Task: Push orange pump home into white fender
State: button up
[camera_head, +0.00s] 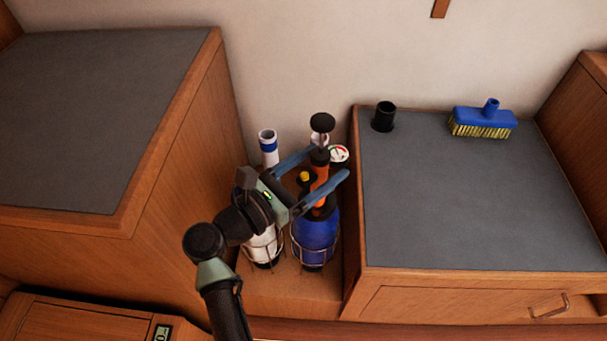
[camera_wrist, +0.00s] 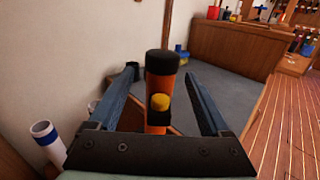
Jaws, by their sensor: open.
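The orange pump (camera_head: 320,185) stands upright with a black collar and a black knob on top. It looks to rise from the blue fender (camera_head: 315,236), which sits in a wire holder; its lower end is partly hidden. The white fender (camera_head: 262,247) is in a wire holder to the left, its top hidden by my wrist. My gripper (camera_head: 337,158) is open, its two blue fingers on either side of the pump. In the wrist view the pump (camera_wrist: 160,88) stands between the fingers with visible gaps, its yellow knob (camera_wrist: 160,102) facing me.
A white tube with a blue band (camera_head: 268,148) and a round gauge (camera_head: 338,154) stand behind. Grey-topped wooden cabinets flank this narrow recess. The right top (camera_head: 480,200) holds a black cup (camera_head: 384,117) and a blue brush (camera_head: 483,120); its front is clear.

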aim_at(322, 151)
jog(key=shift+w+d, duration=0.15)
grip_shut()
dwell(0.8)
dwell(0.8)
jog(key=shift+r, duration=0.1)
dwell(0.4)
jog(key=shift+r+p, duration=2.4)
jog(key=shift+r, duration=0.8)
